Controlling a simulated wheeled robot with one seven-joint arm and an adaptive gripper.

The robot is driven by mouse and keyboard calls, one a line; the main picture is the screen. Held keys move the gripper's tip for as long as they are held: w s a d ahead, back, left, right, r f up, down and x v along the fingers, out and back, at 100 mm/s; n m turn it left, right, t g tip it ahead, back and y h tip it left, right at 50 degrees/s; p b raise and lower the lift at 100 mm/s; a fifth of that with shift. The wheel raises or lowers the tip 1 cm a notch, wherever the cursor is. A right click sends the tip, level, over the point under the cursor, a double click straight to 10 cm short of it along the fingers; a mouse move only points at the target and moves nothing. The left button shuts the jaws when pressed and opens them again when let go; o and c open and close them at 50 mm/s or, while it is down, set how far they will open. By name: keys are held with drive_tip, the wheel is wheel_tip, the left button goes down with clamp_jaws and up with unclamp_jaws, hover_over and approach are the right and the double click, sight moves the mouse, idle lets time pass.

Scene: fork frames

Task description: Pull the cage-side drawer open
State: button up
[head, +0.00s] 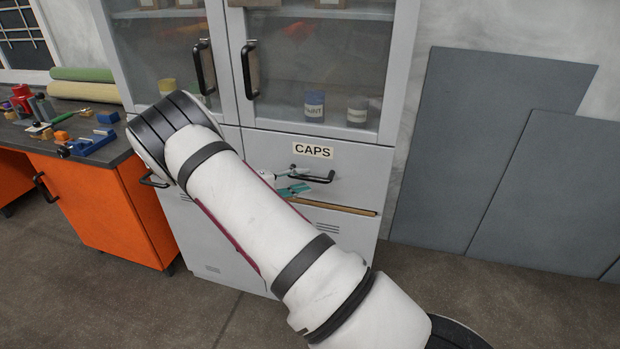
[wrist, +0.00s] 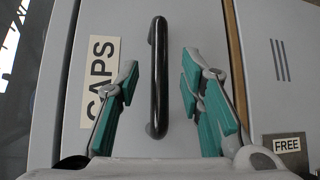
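A grey drawer front (head: 350,180) with a CAPS label (head: 313,151) and a black bar handle (head: 318,179) is in the lower right half of the cabinet. It also fills the middle of the wrist view (wrist: 195,25). My gripper (head: 298,181) is in front of this drawer, partly hidden by my arm in the head view. In the wrist view its teal-padded fingers are open, one on each side of the handle (wrist: 158,75), with gaps on both sides. Whether the handle is between the pads in depth, I cannot tell. No cage is clearly recognisable.
A wooden strip (head: 335,207) runs below the CAPS drawer. Another handle (head: 154,181) shows left of my arm. A FREE label (wrist: 287,146) is on the panel below. An orange workbench (head: 90,205) stands left; grey panels (head: 480,150) lean right. Floor at right is clear.

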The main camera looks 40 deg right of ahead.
sight(306, 179)
drive_tip(key=shift+s+d+f, duration=0.15)
drive_tip(key=shift+d, duration=0.7)
drive_tip(key=shift+s+d+f, duration=0.1)
drive_tip(key=shift+d, duration=0.75)
clamp_jaws()
